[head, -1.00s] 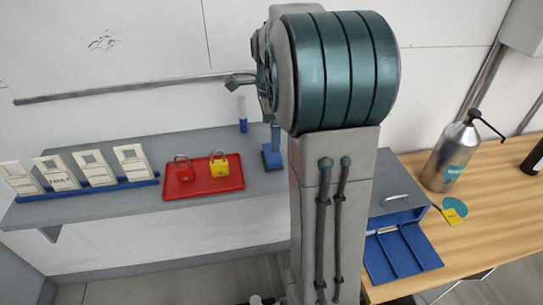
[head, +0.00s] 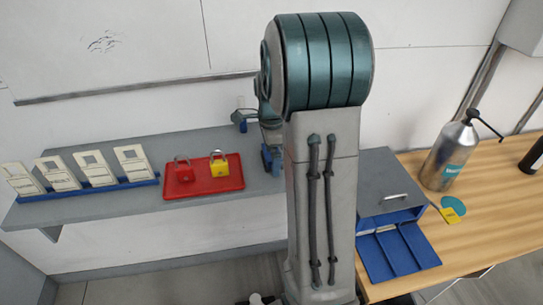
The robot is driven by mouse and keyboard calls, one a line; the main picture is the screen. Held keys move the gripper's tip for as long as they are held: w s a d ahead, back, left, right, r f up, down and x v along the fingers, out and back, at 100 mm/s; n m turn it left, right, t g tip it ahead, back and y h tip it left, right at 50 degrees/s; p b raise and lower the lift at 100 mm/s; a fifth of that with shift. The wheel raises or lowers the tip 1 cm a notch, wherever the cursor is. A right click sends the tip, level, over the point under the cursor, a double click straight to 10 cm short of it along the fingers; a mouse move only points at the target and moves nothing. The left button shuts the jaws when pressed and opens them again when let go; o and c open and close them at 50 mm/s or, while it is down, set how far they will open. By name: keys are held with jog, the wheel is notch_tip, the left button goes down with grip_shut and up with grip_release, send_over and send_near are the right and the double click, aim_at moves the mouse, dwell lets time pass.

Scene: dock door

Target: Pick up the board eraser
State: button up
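I cannot clearly make out the board eraser. A small pale and blue thing (head: 241,103) stands by the wall on the grey shelf, its lower part now covered by the end of my arm. A blue block (head: 267,156) lies at the shelf's right end, partly behind my arm. I cannot tell whether either is the eraser. My gripper (head: 240,119) seems to be at the end of my arm, low over the back of the shelf; my upper arm and its teal joint hide most of it. Its fingers are too small and covered to read.
A red tray (head: 230,184) with a red padlock (head: 183,170) and a yellow padlock (head: 219,164) sits left of my arm. Several white cards stand in a blue rack (head: 100,188). At right, a wooden table (head: 495,225) holds a grey-blue box (head: 385,175) and a metal bottle (head: 450,154).

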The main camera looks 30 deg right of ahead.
jog(key=c, duration=0.9)
jog(key=shift+o, duration=0.2)
jog(key=shift+r, duration=0.2)
notch_tip(320, 180, up, 4)
jog(key=shift+r+b, duration=0.1)
jog(key=shift+b, duration=0.2)
jog(key=s+d+r+b, duration=0.1)
jog(key=s+d+r, duration=0.5)
jog(key=s+d, duration=0.1)
jog(key=shift+s+d+r, duration=0.25)
jog(key=shift+s+d, duration=0.15)
jog(key=shift+d, duration=0.5)
jog(key=o, duration=0.4)
jog(key=c, duration=0.3)
